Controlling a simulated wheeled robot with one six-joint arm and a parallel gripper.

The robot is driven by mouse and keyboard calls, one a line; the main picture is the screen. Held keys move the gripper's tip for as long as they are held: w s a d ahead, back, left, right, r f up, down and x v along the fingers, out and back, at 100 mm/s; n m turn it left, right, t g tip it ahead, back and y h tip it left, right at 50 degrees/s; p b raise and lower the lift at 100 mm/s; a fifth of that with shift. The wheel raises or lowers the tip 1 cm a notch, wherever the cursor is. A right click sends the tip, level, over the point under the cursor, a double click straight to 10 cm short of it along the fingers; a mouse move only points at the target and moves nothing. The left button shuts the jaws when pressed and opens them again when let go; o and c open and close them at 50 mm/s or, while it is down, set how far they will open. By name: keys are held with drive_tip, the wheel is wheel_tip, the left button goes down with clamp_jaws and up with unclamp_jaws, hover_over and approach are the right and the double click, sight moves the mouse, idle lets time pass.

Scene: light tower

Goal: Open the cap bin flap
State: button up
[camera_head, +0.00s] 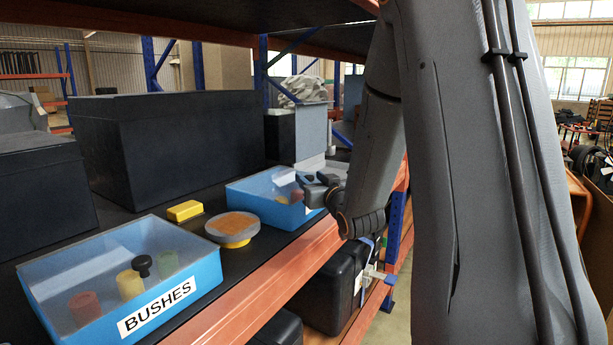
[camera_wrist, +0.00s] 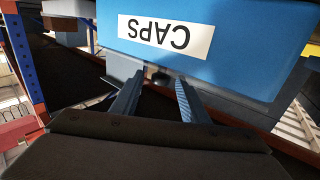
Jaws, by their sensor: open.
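The cap bin (camera_head: 245,205) is a blue box on the dark shelf, right of the bushes bin, with a see-through flap on top in the head view. My gripper (camera_head: 312,190) is at its right end and hides part of it. In the wrist view the bin's blue front (camera_wrist: 235,60) carries an upside-down "CAPS" label. My gripper (camera_wrist: 153,85) is open there, its two ridged fingers pointing toward the bin's edge. A small dark knob-like shape (camera_wrist: 157,76) shows between the fingertips, apart from both. How far the flap is open I cannot tell.
A blue "BUSHES" bin (camera_head: 195,285) with a clear cover and black knob (camera_head: 142,265) stands at front left. A yellow block (camera_head: 185,211) and a round orange-topped dish (camera_head: 238,226) lie between the bins. A large dark box (camera_head: 180,135) stands behind. The orange shelf beam (camera_head: 270,270) edges the front.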

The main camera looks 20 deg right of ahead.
drive_tip(key=shift+w, duration=1)
